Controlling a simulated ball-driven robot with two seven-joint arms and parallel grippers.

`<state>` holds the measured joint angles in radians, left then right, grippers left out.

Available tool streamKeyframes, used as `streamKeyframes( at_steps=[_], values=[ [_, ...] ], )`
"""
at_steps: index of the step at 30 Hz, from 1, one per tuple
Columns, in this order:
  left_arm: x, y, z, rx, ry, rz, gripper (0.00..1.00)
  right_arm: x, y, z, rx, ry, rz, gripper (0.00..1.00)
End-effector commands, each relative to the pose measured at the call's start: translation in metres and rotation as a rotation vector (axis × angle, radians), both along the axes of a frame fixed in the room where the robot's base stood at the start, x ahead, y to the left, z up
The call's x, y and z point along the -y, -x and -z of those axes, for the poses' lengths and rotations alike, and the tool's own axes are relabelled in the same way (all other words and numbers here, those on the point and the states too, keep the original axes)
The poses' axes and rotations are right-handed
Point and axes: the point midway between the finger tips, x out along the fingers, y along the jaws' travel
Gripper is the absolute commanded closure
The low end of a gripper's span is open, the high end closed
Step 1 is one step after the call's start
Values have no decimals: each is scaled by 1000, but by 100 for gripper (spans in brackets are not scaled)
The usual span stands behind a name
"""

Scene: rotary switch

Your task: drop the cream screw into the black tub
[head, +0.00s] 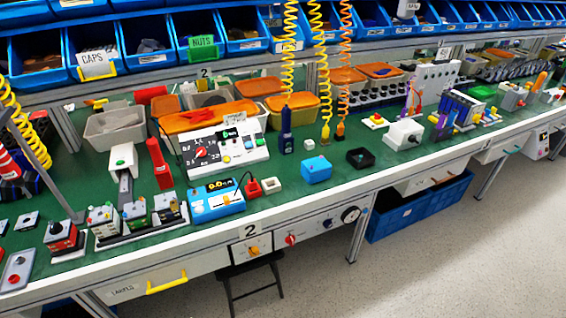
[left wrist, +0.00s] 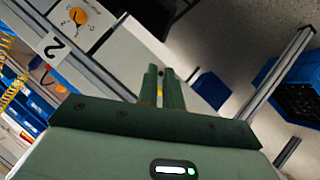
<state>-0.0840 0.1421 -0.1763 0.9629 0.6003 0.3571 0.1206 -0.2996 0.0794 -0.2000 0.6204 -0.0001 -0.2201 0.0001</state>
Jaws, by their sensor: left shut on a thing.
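The black tub (head: 360,157) is a small open black box on the green bench top in the head view, right of a blue box. I cannot make out the cream screw in either view. My left gripper (left wrist: 161,88) shows only in the left wrist view, its two green fingers close together. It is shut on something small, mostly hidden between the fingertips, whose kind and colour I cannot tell. The fingers appear in front of the bench front and floor, and the tub is not in that view. My right gripper is in neither view.
A blue box (head: 316,169) sits left of the tub. A small white tray (head: 271,185) and a blue meter (head: 217,201) stand further left, and a white box (head: 404,135) stands right. Coiled hoses (head: 290,50) hang behind. An orange knob (left wrist: 78,15) is on the bench-front panel.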

Motion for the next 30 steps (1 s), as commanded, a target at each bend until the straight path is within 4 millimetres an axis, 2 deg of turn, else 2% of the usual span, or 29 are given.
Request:
streamKeyframes(
  at_steps=[3,5,11,14,17,20,23,24,27,30],
  values=[
    [14,4,9,0,0,35,100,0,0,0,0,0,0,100],
    [29,-1,5,5,2,72,100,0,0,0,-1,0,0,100],
    [71,-23,-30,7,1,185,100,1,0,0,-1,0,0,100],
    [87,-37,-61,9,0,228,100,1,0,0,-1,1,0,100],
    [100,-51,-102,12,-4,256,100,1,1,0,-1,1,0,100],
    [104,-64,-156,14,-6,256,100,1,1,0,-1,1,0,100],
    [101,-71,-218,17,-6,223,100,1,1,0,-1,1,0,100],
    [97,-72,-244,18,-6,203,100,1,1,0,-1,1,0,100],
    [88,-70,-303,18,-2,148,100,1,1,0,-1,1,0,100],
    [80,-64,-352,16,4,105,100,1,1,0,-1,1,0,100]
  ],
)
